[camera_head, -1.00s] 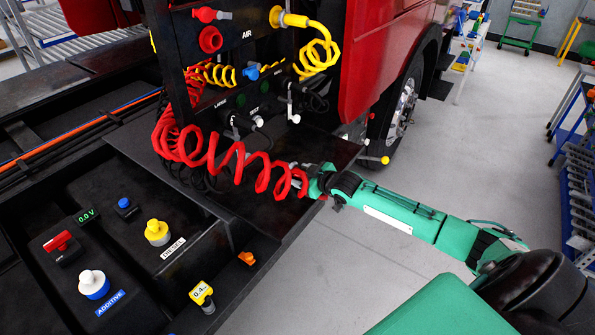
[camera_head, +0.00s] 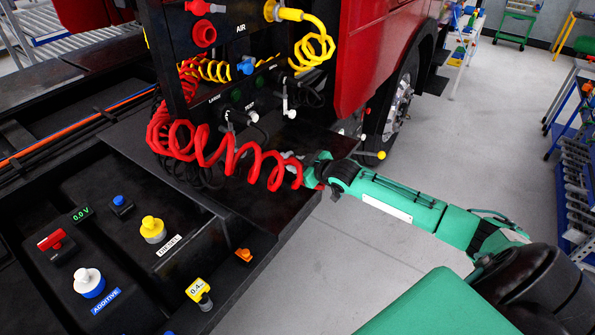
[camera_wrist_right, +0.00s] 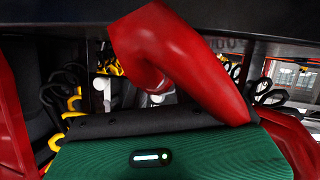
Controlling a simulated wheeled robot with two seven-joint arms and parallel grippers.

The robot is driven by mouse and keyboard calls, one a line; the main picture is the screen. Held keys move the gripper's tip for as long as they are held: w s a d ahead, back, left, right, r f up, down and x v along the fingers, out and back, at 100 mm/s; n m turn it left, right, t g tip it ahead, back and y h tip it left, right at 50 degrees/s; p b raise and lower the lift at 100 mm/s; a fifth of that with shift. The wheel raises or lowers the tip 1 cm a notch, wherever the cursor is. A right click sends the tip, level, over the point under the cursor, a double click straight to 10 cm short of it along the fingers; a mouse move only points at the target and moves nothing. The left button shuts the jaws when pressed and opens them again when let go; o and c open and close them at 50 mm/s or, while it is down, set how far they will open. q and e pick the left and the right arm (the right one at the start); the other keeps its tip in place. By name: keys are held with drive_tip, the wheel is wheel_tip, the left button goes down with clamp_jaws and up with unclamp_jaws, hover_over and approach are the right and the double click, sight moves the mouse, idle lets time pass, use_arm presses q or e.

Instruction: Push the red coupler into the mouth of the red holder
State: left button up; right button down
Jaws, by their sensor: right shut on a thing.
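The red coupler is at the end of the coiled red hose (camera_head: 225,155), between my right gripper's jaws and mostly hidden by them. My right gripper (camera_head: 306,172) is shut on it, in front of and below the panel. In the right wrist view a thick red bend (camera_wrist_right: 165,45) crosses just above my green gripper body; the fingertips are hidden there. The red holder (camera_head: 204,33) is a round red ring with a dark mouth on the black panel, up and left of the gripper and apart from it. My left gripper is not in view.
A red fitting with a silver end (camera_head: 203,8) sits above the holder. The yellow coupler (camera_head: 289,14) with its coiled hose is at the right of the panel. White-handled plugs (camera_head: 243,116) stick out below.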

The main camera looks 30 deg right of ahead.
sight(298, 162)
wheel_tip(298, 162, up, 18)
drive_tip(key=b, duration=0.5)
drive_tip(key=c, duration=1.6)
unclamp_jaws()
drive_tip(key=c, duration=0.6)
drive_tip(key=c, duration=2.2)
unclamp_jaws()
drive_tip(key=c, duration=2.2)
unclamp_jaws()
